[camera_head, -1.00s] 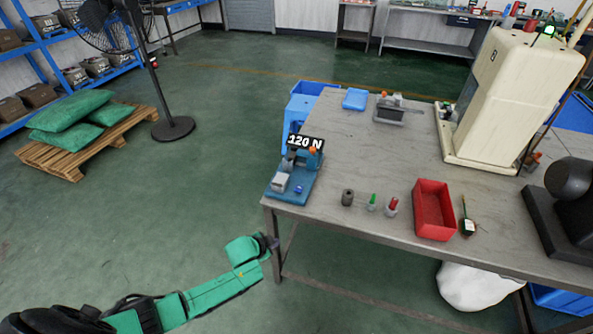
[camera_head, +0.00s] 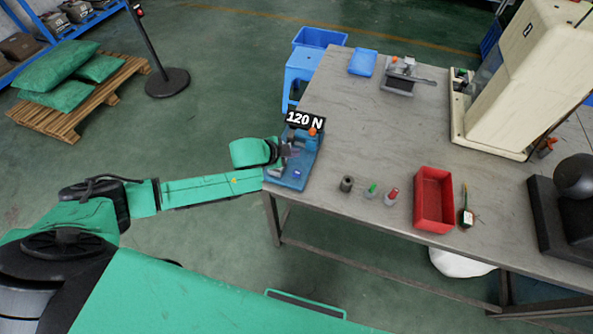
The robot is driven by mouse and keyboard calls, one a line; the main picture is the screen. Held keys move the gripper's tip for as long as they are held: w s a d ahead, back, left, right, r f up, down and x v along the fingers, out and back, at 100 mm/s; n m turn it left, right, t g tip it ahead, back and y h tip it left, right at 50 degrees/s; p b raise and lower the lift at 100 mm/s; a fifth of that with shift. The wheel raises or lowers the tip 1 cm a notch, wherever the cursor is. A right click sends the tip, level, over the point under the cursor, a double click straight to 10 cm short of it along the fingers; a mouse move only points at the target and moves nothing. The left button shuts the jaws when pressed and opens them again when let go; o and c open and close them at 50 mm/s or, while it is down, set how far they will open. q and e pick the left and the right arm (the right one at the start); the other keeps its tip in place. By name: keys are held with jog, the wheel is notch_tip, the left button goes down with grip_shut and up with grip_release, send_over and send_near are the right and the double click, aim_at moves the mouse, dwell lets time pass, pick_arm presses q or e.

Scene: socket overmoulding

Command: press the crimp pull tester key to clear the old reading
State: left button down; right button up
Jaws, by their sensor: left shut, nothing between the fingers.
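The crimp pull tester (camera_head: 299,176) is a blue device at the near left corner of the grey table. Its black display reads 120 N (camera_head: 305,121), and an orange part shows near its top. A small blue button-like key (camera_head: 297,174) is on its base. My left gripper (camera_head: 284,156) is shut and empty, at the tester's left side and partly over its base. I cannot tell whether the fingertips touch it. The gripper hides part of the tester's grey piece. My right gripper is not in view.
On the table are a dark cylinder (camera_head: 347,184), green-tipped (camera_head: 371,190) and red-tipped (camera_head: 391,196) small items, a red bin (camera_head: 434,200), and a cream machine (camera_head: 520,80). A blue tray (camera_head: 363,62) lies farther back. The table's middle is clear.

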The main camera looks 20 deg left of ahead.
pick_arm(q)
jog(key=b, duration=0.4)
send_over(294, 174)
notch_tip(294, 174, down, 5)
jog(key=shift+w+a+r, duration=0.1)
notch_tip(294, 174, down, 4)
jog(key=b, duration=0.4)
jog(key=shift+r, duration=0.1)
jog(key=shift+f, duration=0.3)
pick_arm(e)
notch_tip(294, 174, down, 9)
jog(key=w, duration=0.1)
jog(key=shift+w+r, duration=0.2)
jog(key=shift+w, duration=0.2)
pick_arm(q)
jog(key=shift+f+b, duration=0.3)
jog(key=shift+f, duration=0.1)
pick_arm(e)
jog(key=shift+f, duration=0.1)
